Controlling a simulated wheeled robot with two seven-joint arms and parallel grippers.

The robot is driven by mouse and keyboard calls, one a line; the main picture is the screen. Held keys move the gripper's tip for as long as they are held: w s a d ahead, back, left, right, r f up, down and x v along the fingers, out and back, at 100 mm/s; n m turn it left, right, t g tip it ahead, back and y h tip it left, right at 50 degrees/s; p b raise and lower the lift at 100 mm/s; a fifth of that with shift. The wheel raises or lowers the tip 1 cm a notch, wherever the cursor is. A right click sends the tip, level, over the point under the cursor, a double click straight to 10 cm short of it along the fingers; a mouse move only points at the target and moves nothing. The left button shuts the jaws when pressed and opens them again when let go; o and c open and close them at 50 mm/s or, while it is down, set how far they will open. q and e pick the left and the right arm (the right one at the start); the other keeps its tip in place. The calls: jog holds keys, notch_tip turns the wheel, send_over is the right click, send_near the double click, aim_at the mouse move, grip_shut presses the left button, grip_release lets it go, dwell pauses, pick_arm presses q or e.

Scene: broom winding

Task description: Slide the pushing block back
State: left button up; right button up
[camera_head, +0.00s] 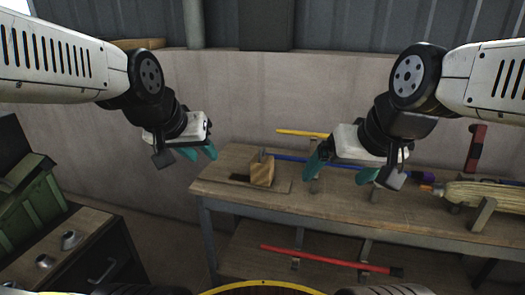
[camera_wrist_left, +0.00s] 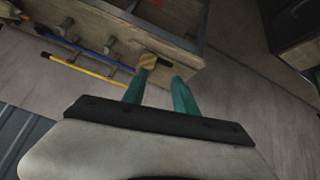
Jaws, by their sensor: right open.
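The pushing block appears to be the small wooden block (camera_head: 262,172) with a dark pin on top. It sits on a flat board at the left end of the workbench (camera_head: 330,208). It also shows in the left wrist view (camera_wrist_left: 148,60), beyond one fingertip. My left gripper (camera_head: 199,154) is open and empty, in the air left of the block and apart from it. Its two teal fingers stand apart in the left wrist view (camera_wrist_left: 160,85). My right gripper (camera_head: 342,170) is open and empty, above the bench to the right of the block.
A blue rod (camera_head: 290,159) runs right from near the block. A yellow rod (camera_head: 300,133) lies behind it. A straw broom head (camera_head: 485,193) rests at the bench's right. A red rod (camera_head: 315,257) lies below. A cabinet (camera_head: 95,250) and green box (camera_head: 35,205) stand left.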

pick_arm(q)
jog(key=w+d+f+t, duration=0.2)
jog(key=w, duration=0.6)
jog(key=w+d+f+m+t+h, duration=0.1)
jog(key=w+d+f, duration=0.15)
jog(key=w, duration=0.65)
jog(key=w+d+f+t, duration=0.1)
jog(key=w+f+t, duration=0.15)
jog(key=w, duration=0.55)
jog(key=t+h, duration=0.1)
jog(key=t, duration=0.1)
send_near(262, 149)
notch_tip(262, 149, up, 4)
jog(key=a, duration=0.2)
notch_tip(262, 149, down, 7)
jog(key=w+d+n+t, duration=0.1)
jog(key=w+d+t, duration=0.1)
jog(key=d+t, duration=0.1)
jog(key=shift+g, duration=0.25)
jog(key=shift+x, duration=3.9)
jog(key=shift+a, duration=0.15)
grip_shut()
